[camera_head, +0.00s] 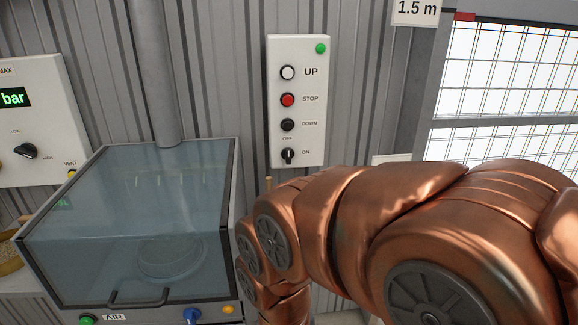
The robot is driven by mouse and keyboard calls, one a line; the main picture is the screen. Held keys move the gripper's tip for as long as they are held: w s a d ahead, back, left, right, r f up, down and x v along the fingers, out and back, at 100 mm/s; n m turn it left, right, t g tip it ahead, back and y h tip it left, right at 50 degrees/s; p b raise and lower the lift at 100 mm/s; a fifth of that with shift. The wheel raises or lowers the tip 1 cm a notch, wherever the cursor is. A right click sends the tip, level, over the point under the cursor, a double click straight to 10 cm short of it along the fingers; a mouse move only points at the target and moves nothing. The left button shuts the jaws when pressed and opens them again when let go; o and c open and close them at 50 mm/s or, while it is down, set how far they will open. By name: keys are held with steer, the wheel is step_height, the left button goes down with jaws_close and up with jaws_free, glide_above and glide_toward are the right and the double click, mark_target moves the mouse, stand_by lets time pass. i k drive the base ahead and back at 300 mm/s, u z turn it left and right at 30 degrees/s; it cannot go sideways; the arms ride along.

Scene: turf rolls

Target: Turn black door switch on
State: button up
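The black door switch (288,157) is a small rotary knob at the bottom of a white control panel (302,157) on the corrugated wall. OFF is printed above the knob and ON to its right. Its handle looks roughly upright, but it is too small to be sure of its setting. Above it are a black DOWN button (288,125), a red STOP button (287,100) and a white UP button (287,73). A green lamp (320,48) sits at the panel's top right. My copper arm reaches in from the lower right, below the panel. My gripper is out of the picture.
A glass-lidded cabinet (130,225) with a front handle (140,300) stands at left, below the panel. A white gauge box (40,120) with a black knob hangs at far left. A vertical pipe (152,75) runs behind the cabinet. A barred window (505,90) is at right.

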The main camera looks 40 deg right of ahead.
mark_target(287, 154)
steer(key=u, duration=1.35)
steer(key=k, duration=1.25)
steer(key=z, duration=0.35)
steer(key=i, duration=0.4)
steer(key=z, duration=0.1)
